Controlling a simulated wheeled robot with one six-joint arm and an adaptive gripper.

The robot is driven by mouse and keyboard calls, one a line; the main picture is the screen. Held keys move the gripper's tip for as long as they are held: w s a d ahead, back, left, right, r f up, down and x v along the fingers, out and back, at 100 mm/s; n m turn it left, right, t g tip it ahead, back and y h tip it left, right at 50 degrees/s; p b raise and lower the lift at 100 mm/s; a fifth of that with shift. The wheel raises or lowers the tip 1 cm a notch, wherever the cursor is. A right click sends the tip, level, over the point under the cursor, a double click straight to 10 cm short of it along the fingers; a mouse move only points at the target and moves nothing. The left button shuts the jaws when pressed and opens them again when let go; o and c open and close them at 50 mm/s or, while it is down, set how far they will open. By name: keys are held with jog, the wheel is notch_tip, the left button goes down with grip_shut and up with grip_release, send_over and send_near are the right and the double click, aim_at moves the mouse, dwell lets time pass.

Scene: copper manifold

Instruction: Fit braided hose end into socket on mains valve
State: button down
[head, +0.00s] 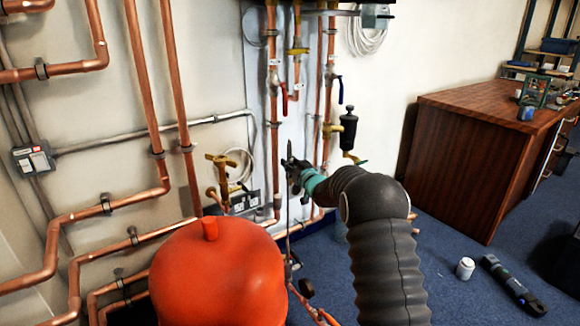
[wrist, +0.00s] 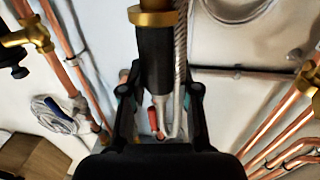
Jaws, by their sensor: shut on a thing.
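My gripper (head: 297,174) is in front of the copper pipework in the head view, its jaws small and dark there. In the wrist view my gripper (wrist: 160,100) has its fingers on either side of a black sleeve with a brass collar (wrist: 153,18), which I take to be the hose end. A grey braided length (wrist: 181,45) runs beside it, near the right finger. A brass valve (head: 222,168) stands left of my gripper in the head view, apart from it. I cannot tell whether this is the mains valve. The socket is not distinguishable.
A large orange-red vessel (head: 212,275) stands low in front, left of my arm. Copper pipes (head: 176,90) line the wall. A red-handled valve (head: 284,100) and a black cylinder (head: 348,130) are near my gripper. A wooden cabinet (head: 465,165) stands right.

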jog(key=shift+r+p, duration=0.6)
jog(key=shift+r, duration=0.8)
jog(key=shift+f, duration=0.15)
